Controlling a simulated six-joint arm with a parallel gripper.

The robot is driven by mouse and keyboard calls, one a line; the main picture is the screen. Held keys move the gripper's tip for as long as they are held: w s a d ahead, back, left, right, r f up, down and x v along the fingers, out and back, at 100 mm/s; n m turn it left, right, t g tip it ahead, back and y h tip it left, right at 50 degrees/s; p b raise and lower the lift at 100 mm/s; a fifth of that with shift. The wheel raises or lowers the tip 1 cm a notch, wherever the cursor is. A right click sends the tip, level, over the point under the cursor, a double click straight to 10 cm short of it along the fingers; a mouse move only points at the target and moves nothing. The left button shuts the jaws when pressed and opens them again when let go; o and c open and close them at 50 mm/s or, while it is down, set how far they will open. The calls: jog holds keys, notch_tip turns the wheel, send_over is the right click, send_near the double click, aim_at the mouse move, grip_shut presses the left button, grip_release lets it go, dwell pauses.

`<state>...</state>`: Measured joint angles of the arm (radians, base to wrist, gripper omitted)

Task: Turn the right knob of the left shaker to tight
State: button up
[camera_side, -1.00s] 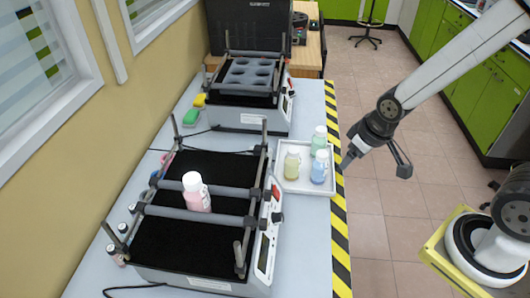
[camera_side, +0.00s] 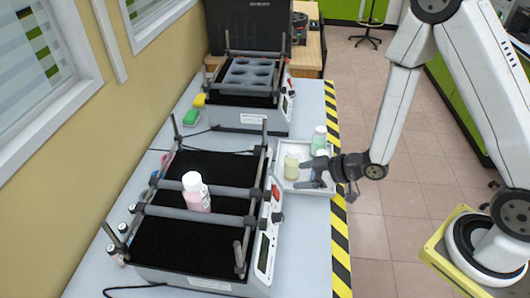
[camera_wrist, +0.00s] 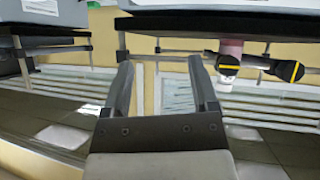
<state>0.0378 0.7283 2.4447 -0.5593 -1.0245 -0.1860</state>
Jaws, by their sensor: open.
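The left shaker (camera_side: 160,248) is the near one in the side view, with a black platform, rods and crossbars. A white-capped pink bottle (camera_side: 196,194) stands between its crossbars. Two dark knobs with yellow stripes are seen end-on in the wrist view, which is upside down: the right knob (camera_wrist: 229,65) and the other knob (camera_wrist: 290,70). The right knob is at the far crossbar's end (camera_side: 254,193) in the side view, too small there to read. My gripper (camera_side: 304,172) is open and empty, apart from the knobs, over or beside the tray; it also shows in the wrist view (camera_wrist: 160,65).
A white tray (camera_side: 279,170) holds bottles, including a yellow-green one (camera_side: 291,165) and a green one (camera_side: 319,140), partly behind my gripper. A second shaker (camera_side: 250,118) stands farther back. Small vials (camera_side: 116,256) stand at the near left. Striped tape marks the table edge.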

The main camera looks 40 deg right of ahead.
aim_at(266, 196)
jog(key=s+a+n+t+y, duration=0.1)
jog(key=s+a+t+y, duration=0.2)
jog(key=y, duration=0.4)
jog(key=shift+s+a, duration=0.85)
jog(key=shift+s, duration=0.4)
jog(key=shift+a+f, duration=0.1)
jog(key=x, duration=0.7)
jog(key=shift+w+a, duration=0.25)
jog(key=shift+w, duration=0.05)
jog(key=shift+c, duration=0.3)
grip_shut()
